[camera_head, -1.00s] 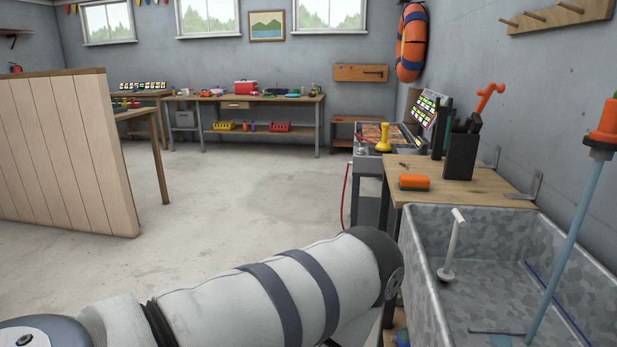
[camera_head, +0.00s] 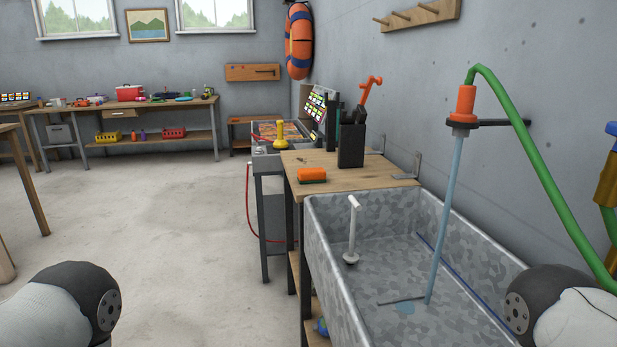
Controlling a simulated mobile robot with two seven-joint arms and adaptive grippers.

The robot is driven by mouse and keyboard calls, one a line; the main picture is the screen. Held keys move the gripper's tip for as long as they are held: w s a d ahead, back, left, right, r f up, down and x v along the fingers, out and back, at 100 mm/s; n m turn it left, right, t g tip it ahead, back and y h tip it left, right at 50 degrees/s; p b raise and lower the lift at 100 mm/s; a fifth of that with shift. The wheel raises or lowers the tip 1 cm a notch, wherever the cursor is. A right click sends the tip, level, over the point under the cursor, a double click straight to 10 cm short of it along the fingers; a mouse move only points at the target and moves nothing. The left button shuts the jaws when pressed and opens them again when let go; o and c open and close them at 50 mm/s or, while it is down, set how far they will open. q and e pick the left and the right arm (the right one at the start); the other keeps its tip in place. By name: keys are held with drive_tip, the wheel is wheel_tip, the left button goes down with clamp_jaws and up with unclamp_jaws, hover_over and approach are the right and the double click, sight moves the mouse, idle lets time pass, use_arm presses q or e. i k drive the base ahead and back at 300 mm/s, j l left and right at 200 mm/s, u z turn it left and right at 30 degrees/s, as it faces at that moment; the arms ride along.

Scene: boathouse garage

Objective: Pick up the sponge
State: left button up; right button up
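An orange sponge with a dark green underside (camera_head: 312,175) lies on the front left part of a wooden bench top (camera_head: 345,173), behind the metal sink. Nothing covers it. Part of my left arm shows at the lower left and part of my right arm at the lower right, in front of the sink. Neither gripper is in view, and nothing of mine touches the sponge.
A galvanised sink (camera_head: 330,268) holds a white-handled plunger (camera_head: 352,230), with water running from an orange tap (camera_head: 465,102). A black holder (camera_head: 351,146) stands behind the sponge. A green hose (camera_head: 545,165) hangs right. The floor to the left is clear.

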sight(306, 176)
drive_tip(key=i+j+z, duration=0.25)
drive_tip(key=j+z, duration=0.2)
drive_tip(key=i+j+z, duration=0.25)
drive_tip(key=j, duration=0.15)
drive_tip(key=j+z, duration=0.25)
